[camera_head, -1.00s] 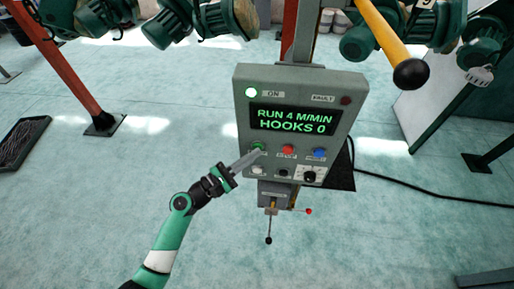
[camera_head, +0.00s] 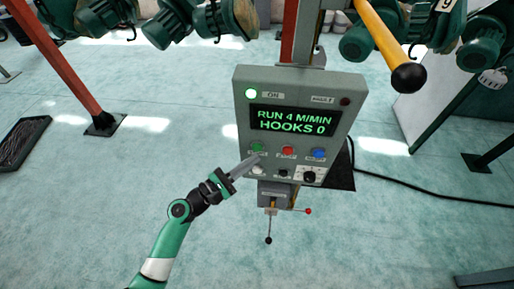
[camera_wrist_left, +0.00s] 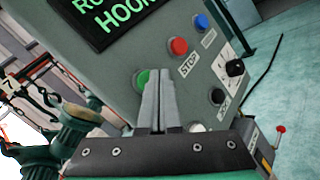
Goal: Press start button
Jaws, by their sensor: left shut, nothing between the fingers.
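The grey control box (camera_head: 340,135) stands at the middle of the head view. Its display (camera_head: 295,121) reads "RUN 4 M/MIN HOOKS 0", and the ON lamp (camera_head: 251,93) is lit green. The green start button (camera_head: 257,147) is on the left of the button row; it also shows in the left wrist view (camera_wrist_left: 142,79), partly hidden by the fingers. My left gripper (camera_head: 257,157) is shut and empty, its fingertips just below the green button in the head view. I cannot tell whether the tips touch the panel. My right gripper is not in view.
A red button (camera_head: 288,149) and a blue button (camera_head: 319,154) sit right of the green one. A black knob (camera_head: 309,176) is below. A yellow bar (camera_head: 385,40) with a black end hangs at upper right. A black cable (camera_head: 430,195) runs along the floor.

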